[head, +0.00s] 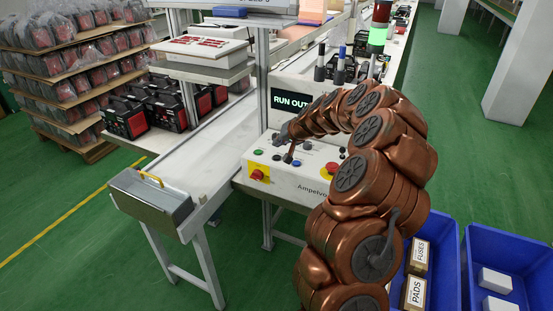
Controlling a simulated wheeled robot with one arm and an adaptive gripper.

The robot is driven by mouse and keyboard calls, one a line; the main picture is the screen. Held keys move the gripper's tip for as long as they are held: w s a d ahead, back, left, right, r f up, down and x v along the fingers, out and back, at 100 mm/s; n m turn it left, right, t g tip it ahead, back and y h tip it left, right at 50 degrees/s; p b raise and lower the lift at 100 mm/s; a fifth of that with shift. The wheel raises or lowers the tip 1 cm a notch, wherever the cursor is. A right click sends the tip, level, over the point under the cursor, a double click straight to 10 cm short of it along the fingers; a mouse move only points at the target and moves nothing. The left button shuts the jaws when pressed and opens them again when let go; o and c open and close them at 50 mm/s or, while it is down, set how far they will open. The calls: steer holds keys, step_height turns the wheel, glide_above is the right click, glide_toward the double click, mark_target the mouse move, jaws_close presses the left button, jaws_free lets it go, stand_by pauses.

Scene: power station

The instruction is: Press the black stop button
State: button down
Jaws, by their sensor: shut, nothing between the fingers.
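A white control panel (300,185) marked "Ampelvo…" stands in the middle of the head view. Its top carries a green button (258,152), a dark button (276,157), a blue button (296,163) and another dark round part (307,169). I cannot tell for certain which dark one is the black stop button. Red knobs on yellow sit on the front (258,174) and on the top right (329,168). My gripper (289,157) is shut and empty, pointing down over the panel between the left dark button and the blue button. Whether it touches the panel is unclear.
A screen (291,101) reads "RUN OUT" behind my arm. A conveyor (185,160) with a metal box (150,198) runs at left. A light tower (378,35) shows green. Blue bins (510,250) stand at lower right. Green floor is free at lower left.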

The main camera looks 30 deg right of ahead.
mark_target(273, 155)
steer(key=shift+f+b, duration=0.95)
steer(key=shift+f, duration=0.45)
steer(key=shift+f, duration=0.15)
steer(key=shift+f+b, duration=0.25)
steer(key=shift+b, duration=0.35)
steer(key=shift+f+b, duration=0.4)
stand_by(0.9)
steer(key=shift+r, duration=0.15)
steer(key=shift+a+r, duration=0.1)
steer(key=shift+r, duration=0.6)
steer(key=shift+r+p, duration=0.75)
steer(key=shift+r, duration=1.75)
